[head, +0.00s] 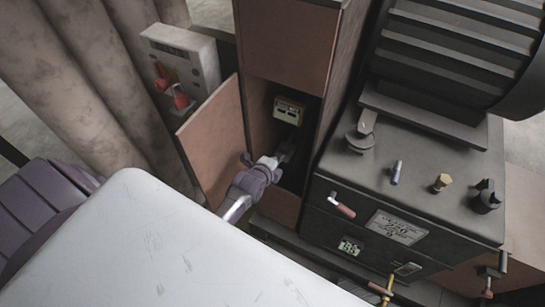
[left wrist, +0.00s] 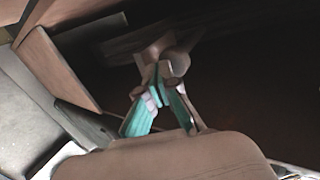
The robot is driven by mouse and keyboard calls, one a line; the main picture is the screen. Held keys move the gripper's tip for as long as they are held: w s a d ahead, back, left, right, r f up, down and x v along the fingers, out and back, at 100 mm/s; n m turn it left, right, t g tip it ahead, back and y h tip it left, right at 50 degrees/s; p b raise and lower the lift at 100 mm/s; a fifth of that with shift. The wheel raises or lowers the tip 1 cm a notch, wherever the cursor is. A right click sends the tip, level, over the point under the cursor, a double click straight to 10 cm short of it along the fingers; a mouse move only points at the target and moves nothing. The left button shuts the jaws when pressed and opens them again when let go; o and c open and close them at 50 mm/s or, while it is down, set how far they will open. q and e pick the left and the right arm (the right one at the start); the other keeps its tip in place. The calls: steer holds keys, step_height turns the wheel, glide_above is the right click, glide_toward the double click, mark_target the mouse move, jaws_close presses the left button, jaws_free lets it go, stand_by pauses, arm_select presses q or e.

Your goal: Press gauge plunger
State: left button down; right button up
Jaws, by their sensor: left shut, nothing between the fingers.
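My left gripper (head: 280,157) reaches into the lower opening of a tall brown cabinet (head: 290,40). In the left wrist view its teal-lined fingers (left wrist: 158,78) are shut with nothing between them. Their tips are at a small tan fitting with a round end (left wrist: 178,63); I cannot tell if they touch it, or if it is the gauge plunger. In the head view a small cream box with a dark face (head: 289,110), possibly the gauge, sits inside the opening above my gripper. No plunger is clearly visible there. My right gripper is not in view.
The brown cabinet door (head: 213,143) stands open left of my arm. A grey box with red handles (head: 182,58) is behind it.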

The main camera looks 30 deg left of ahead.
arm_select(q)
steer(key=shift+w, duration=0.3)
